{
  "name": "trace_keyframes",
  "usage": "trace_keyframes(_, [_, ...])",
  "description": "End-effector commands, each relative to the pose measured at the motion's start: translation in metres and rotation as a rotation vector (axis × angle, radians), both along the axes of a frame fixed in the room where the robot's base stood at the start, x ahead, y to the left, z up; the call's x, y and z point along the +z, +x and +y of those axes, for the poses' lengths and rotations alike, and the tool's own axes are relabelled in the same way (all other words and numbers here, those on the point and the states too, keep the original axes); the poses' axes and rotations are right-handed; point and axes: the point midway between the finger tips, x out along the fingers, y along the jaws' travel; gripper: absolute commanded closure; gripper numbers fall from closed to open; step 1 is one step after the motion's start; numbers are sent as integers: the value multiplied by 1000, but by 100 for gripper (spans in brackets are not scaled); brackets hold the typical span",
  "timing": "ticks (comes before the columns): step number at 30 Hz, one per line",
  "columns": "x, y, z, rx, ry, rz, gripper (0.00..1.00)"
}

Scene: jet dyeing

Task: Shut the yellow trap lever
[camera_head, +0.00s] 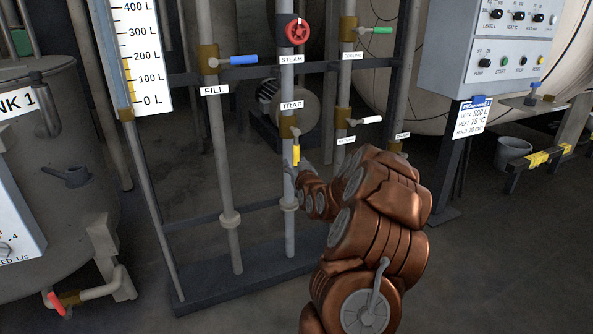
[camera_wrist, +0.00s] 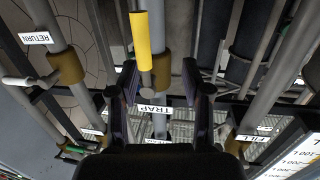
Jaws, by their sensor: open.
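The yellow trap lever (camera_head: 296,154) hangs straight down from the brass valve on the middle pipe, below the TRAP label (camera_head: 291,105). My gripper (camera_head: 294,172) is at the lever's lower end in the head view, partly hidden by my own arm. In the wrist view the yellow lever (camera_wrist: 141,38) appears upright at the top centre. My gripper (camera_wrist: 157,80) is open there, its two fingers on either side of the lever's line. The lever's stem shows between the fingers. I cannot tell whether either finger touches it.
The blue FILL lever (camera_head: 243,60) is on the pipe to the left, and the white lever (camera_head: 371,120) is on the pipe to the right. The red STEAM wheel (camera_head: 297,31) is above. A tank (camera_head: 60,150) stands at the left. A control cabinet (camera_head: 510,55) is at upper right.

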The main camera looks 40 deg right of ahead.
Motion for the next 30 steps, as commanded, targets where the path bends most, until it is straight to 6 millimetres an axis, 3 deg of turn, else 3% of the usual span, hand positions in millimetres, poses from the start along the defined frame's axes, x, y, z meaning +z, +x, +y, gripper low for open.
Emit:
trace_keyframes(1, [-10,-4,-9,-14,-9,-15,51])
trace_keyframes(8, [-11,-5,-23,-33,-29,-44,51])
trace_keyframes(30, [-13,51,-56,-32,-27,-41,51])
